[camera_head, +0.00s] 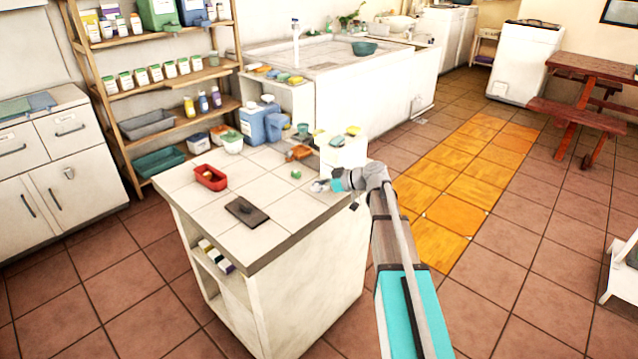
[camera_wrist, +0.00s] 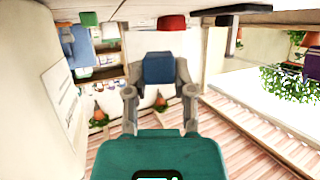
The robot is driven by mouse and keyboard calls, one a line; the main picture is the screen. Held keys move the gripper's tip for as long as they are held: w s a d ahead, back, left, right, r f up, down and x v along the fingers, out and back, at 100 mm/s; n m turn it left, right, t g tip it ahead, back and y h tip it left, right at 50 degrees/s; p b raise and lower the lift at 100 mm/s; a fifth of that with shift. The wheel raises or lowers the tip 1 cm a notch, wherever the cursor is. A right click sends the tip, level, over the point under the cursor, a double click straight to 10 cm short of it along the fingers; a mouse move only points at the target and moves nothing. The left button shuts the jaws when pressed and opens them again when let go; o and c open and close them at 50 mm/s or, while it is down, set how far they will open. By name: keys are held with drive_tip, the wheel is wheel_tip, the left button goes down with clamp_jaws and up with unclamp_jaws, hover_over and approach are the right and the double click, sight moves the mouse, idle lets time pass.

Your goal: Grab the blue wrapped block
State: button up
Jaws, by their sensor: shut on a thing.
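The blue wrapped block (camera_wrist: 158,68) is a dark blue piece between the two grey fingers of my gripper (camera_wrist: 160,72) in the wrist view. The fingers touch it on both sides and are shut on it. In the head view my gripper (camera_head: 320,186) is over the right side of the white tiled worktop (camera_head: 275,238). The block is too small and too covered there to make out clearly. I cannot tell how far it is above the worktop.
On the worktop are a red tray (camera_head: 211,177), a dark board (camera_head: 247,210), a small green piece (camera_head: 296,174) and an orange item (camera_head: 299,152). A white box (camera_head: 343,152) stands close behind my gripper. A blue jug (camera_head: 252,125) stands at the back. The front of the worktop is mostly clear.

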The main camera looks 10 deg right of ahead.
drive_tip(key=s+d+r+p, duration=0.1)
drive_tip(key=s+r+p, duration=0.6)
drive_tip(key=s, duration=0.5)
drive_tip(key=shift+s+d+r, duration=0.15)
drive_tip(key=shift+s+r, duration=0.1)
drive_tip(key=shift+r, duration=0.35)
